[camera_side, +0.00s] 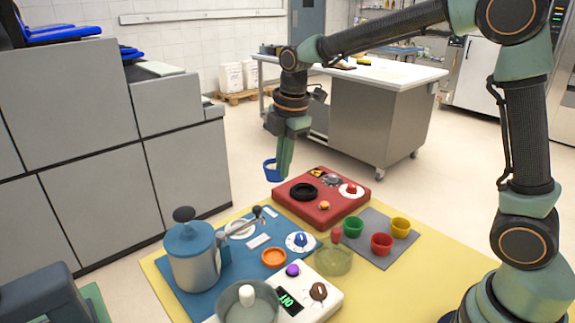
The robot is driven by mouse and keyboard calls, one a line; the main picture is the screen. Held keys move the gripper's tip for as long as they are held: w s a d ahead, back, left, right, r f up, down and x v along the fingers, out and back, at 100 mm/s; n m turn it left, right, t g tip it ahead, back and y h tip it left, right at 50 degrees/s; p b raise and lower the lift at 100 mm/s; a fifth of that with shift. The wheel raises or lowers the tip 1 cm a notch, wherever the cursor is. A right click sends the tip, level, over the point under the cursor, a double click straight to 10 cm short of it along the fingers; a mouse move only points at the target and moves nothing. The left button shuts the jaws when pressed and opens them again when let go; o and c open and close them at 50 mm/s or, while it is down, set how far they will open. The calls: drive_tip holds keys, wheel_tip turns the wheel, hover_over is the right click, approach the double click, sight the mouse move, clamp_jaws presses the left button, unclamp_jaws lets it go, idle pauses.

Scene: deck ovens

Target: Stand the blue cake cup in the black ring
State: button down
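The blue cake cup (271,172) hangs in the air, with its rim at the fingertips of my gripper (284,170). My gripper points down and looks shut on the cup's wall; the fingers partly cover its right side. The cup looks roughly upright. The black ring (304,198) lies on top of the red box (322,213), to the right of and lower in the picture than the cup. The cup and the ring are apart. The exact height of the cup above the box is hard to tell.
Green (353,227), red (381,244) and yellow (400,227) cups stand on a grey mat (375,262). A blue-lidded metal pot (195,260), an orange dish (274,257), a clear bowl (334,262) and a white scale (322,300) stand in front of the red box.

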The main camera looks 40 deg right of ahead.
drive_tip(key=w+d+f+m, duration=0.2)
drive_tip(key=w+d+f, duration=0.2)
drive_tip(key=d, duration=0.4)
drive_tip(key=w+d+f+m, duration=0.1)
drive_tip(key=w+d+f, duration=0.25)
drive_tip(key=d, duration=0.35)
hover_over(306, 196)
drive_tip(key=shift+h, duration=0.3)
drive_tip(key=shift+d+f, duration=0.2)
drive_tip(key=shift+f, duration=1.4)
drive_tip(key=shift+d+f, duration=0.15)
drive_tip(key=shift+f, duration=1.45)
drive_tip(key=shift+f, duration=0.55)
drive_tip(key=c, duration=1.4)
unclamp_jaws()
drive_tip(key=shift+o, duration=0.3)
wheel_tip(306, 196, up, 11)
drive_tip(key=s, duration=0.1)
drive_tip(key=shift+s+a, duration=0.15)
drive_tip(key=shift+s, duration=0.25)
